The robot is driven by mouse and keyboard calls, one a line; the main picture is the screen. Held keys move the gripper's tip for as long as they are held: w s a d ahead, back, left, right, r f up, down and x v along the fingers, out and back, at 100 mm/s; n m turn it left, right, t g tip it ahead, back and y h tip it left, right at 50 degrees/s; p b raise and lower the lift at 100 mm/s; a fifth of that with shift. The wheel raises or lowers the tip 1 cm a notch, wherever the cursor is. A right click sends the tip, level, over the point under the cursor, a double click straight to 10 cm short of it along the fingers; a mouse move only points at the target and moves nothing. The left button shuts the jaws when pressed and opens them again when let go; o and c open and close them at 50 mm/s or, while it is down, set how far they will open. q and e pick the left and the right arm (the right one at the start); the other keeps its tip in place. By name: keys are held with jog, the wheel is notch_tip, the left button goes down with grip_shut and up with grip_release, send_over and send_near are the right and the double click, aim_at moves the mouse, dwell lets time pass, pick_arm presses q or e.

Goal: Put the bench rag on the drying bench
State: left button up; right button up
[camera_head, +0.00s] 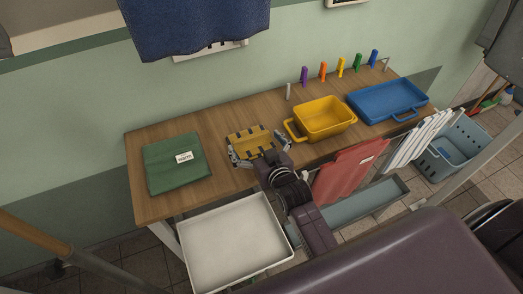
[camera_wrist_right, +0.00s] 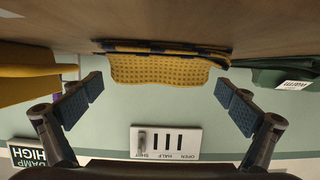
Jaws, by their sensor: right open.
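A folded yellow cloth (camera_head: 247,141) with dark stripes lies on the wooden bench (camera_head: 215,118); it looks like the bench rag. My right gripper (camera_head: 258,150) is open over its front part, one finger on each side. In the wrist view, which is upside down, the yellow waffle-weave cloth (camera_wrist_right: 160,69) shows between and beyond the spread fingers (camera_wrist_right: 163,100), with nothing held. Contact with the cloth cannot be told. A folded green cloth (camera_head: 172,177) with a white label lies to the left on the bench. My left gripper is out of view.
A yellow tub (camera_head: 322,117) and a blue tray (camera_head: 388,100) stand to the right on the bench. Several coloured pegs line its back. A white tray (camera_head: 235,241) sits below in front. Red (camera_head: 347,172) and white cloths hang at the front right.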

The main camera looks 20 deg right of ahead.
jog(key=v, duration=1.1)
jog(key=shift+b, duration=0.35)
